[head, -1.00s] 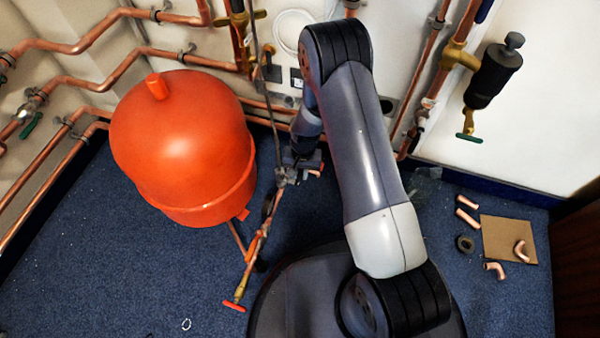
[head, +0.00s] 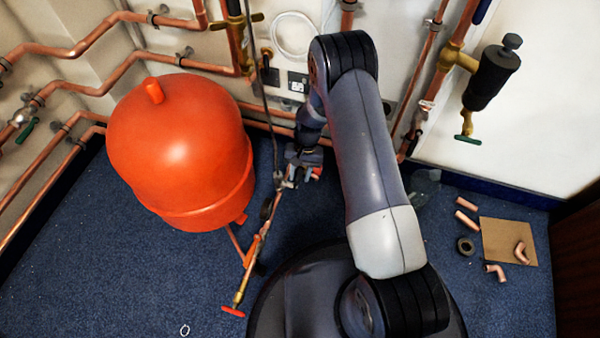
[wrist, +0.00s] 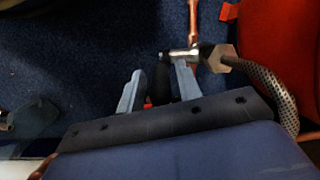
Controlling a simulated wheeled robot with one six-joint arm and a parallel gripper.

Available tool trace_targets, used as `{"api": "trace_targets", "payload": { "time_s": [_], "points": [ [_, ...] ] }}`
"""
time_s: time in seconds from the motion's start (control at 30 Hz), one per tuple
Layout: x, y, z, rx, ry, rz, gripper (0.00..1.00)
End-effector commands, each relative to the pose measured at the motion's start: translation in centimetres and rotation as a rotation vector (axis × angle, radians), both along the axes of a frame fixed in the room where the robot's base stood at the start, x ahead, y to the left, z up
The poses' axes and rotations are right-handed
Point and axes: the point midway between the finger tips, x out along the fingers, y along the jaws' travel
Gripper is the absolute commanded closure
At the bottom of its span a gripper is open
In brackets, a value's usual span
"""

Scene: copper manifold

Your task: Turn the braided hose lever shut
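The braided hose (wrist: 262,82) runs from a brass hex nut (wrist: 221,58) on a small silver valve (wrist: 182,55) in the wrist view. In the head view the hose (head: 265,115) hangs down to the fitting (head: 281,181) beside the red tank. My gripper (wrist: 158,82) is open, its two pale fingers apart. A dark upright piece (wrist: 161,82), which looks like the lever, stands between them with a gap to the left finger. I cannot tell whether the right finger touches it. In the head view my gripper (head: 302,170) is just right of the fitting, and the lever cannot be made out.
The large red tank (head: 180,150) stands close at left. Below the fitting, a copper pipe ends in a red-handled tap (head: 234,311). Copper pipes (head: 130,65) line the walls. Loose copper pieces (head: 466,220) and a cardboard square (head: 508,241) lie on the blue floor at right.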

Motion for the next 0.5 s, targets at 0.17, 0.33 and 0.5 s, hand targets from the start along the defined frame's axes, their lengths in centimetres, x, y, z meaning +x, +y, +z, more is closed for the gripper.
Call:
{"api": "trace_targets", "payload": {
  "time_s": [0.17,0.33,0.5],
  "points": [
    [0.0,0.0,0.0,0.000,0.000,0.000,0.61],
    [0.1,0.0,0.4,0.000,-0.001,0.000,0.61],
    [0.6,-0.3,2.7,0.001,-0.003,-0.001,0.61]
  ]
}}
